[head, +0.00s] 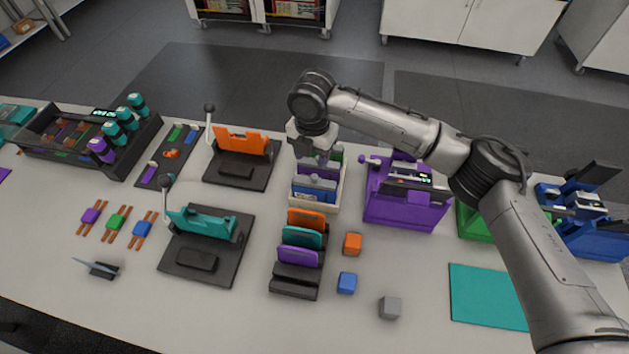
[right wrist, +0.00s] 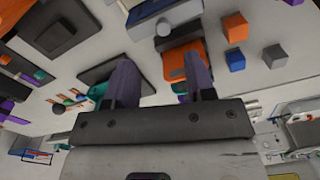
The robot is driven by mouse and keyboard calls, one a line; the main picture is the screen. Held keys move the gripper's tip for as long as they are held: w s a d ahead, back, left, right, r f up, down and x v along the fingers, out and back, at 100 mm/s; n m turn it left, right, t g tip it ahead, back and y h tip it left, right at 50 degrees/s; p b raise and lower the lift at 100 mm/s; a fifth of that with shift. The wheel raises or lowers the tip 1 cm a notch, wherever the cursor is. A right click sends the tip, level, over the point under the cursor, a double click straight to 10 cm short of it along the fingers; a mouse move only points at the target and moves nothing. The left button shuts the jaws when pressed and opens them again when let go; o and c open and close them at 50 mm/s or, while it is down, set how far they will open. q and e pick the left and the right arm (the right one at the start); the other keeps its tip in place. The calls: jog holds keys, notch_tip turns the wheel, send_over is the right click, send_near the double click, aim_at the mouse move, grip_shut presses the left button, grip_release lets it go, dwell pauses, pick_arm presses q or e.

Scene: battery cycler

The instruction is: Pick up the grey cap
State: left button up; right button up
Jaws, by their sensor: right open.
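The grey cap (head: 389,307) is a small grey block lying on the table near the front edge, right of the blue block. It also shows in the right wrist view (right wrist: 274,56) at the upper right, well clear of my fingers. My right gripper (head: 318,156) hangs over the white-walled rack, up and to the left of the grey cap. In the right wrist view the two purple-grey fingers (right wrist: 163,80) stand apart, with nothing seen held between them. My left gripper is not in view.
A blue block (head: 347,283) and an orange block (head: 352,243) lie near the grey cap. A black rack (head: 290,287) with orange, teal and purple plates stands left of them. A teal mat (head: 487,296) lies to the right. The table around the grey cap is clear.

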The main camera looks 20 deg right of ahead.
aim_at(315, 176)
jog(key=shift+s+d+f+b, duration=0.1)
jog(key=shift+f+b, duration=0.15)
jog(key=shift+f, duration=1.75)
jog(key=shift+s+d+f+b, duration=0.1)
jog(key=shift+f+b, duration=0.1)
jog(key=shift+f, duration=1.8)
jog(key=shift+c, duration=0.3)
grip_shut()
